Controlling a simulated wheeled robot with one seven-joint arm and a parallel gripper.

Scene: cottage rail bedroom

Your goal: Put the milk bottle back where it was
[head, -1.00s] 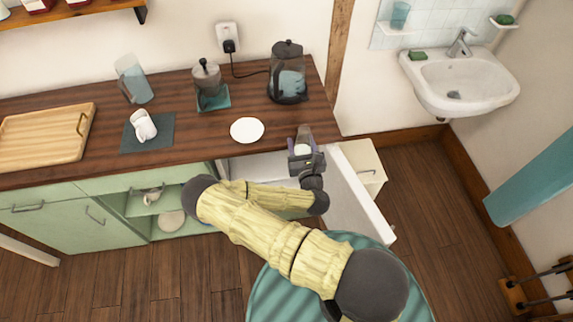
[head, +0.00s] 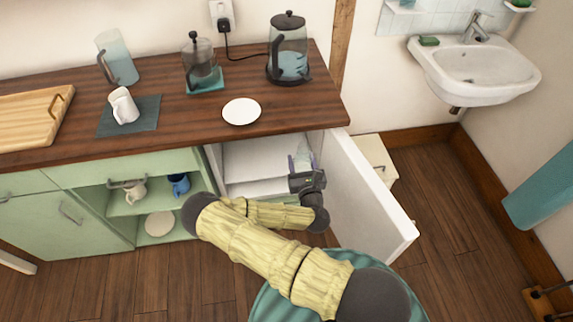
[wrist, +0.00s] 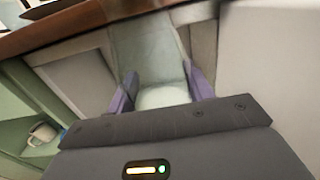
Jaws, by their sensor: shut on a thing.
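The milk bottle (head: 305,152) is a clear bottle with white milk at its bottom. My gripper (head: 302,164) is shut on it. In the wrist view the bottle (wrist: 152,55) stands between the two purple fingers (wrist: 162,92), its milk level with the fingertips. In the head view gripper and bottle are below the counter edge, at the right part of the open fridge (head: 235,188) under the counter. The fridge has white shelves. Its white door (head: 365,190) stands open to the right of my gripper. I cannot tell whether the bottle touches a shelf.
The wooden counter (head: 180,120) overhangs the fridge and carries a white plate (head: 241,111), a kettle (head: 288,50), a French press (head: 200,65) and a jug (head: 117,60). Green open shelves with mugs (head: 132,190) are left of the fridge. A white cabinet (head: 375,155) is behind the door.

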